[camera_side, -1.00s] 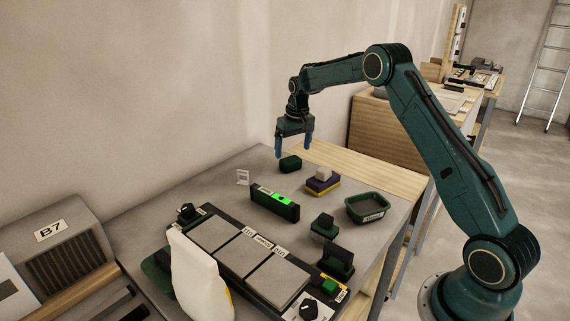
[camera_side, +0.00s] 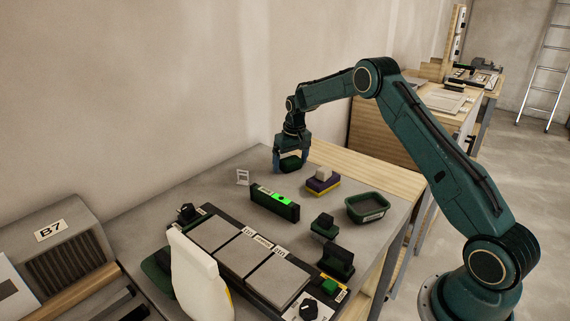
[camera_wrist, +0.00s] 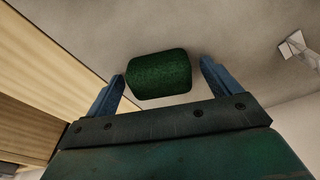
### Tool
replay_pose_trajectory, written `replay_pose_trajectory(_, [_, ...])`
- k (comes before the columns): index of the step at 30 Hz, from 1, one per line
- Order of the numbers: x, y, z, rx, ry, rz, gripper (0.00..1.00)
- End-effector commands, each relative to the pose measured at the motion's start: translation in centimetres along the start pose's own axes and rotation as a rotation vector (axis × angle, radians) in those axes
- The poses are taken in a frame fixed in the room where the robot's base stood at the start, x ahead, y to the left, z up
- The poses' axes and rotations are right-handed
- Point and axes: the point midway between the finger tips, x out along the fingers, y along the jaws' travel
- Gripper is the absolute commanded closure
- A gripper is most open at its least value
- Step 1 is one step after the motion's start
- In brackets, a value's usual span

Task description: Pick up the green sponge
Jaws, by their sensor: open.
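The green sponge (camera_side: 290,163) lies on the grey table top (camera_side: 222,183) near its back edge, partly hidden by my gripper in the side view. In the wrist view the sponge (camera_wrist: 159,75) is a dark green block with rounded corners. My gripper (camera_side: 291,168) is lowered over it, with its blue fingers on either side. In the wrist view my gripper (camera_wrist: 162,82) is open, and gaps show between the sponge and both fingers. I cannot tell whether the fingertips touch the table.
A purple and yellow block with a pale top (camera_side: 322,182) sits right of the sponge. A green tray (camera_side: 367,209) is farther right. A black level with a lit green window (camera_side: 275,203) lies in front, and a small white stand (camera_side: 243,177) is to the left.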

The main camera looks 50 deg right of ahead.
Motion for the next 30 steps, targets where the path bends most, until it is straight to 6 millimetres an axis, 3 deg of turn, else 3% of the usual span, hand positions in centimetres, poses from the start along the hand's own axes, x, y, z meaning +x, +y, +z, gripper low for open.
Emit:
replay_pose_trajectory(11, [-0.06, 0.01, -0.02, 0.000, 0.001, 0.000, 0.11])
replay_pose_trajectory(12, [-0.06, 0.01, -0.02, 0.000, 0.001, 0.000, 0.13])
replay_pose_trajectory(19, [-0.07, 0.01, -0.02, 0.000, 0.001, 0.000, 0.58])
replay_pose_trajectory(30, [-0.28, 0.01, -0.08, 0.000, 0.002, 0.000, 0.59])
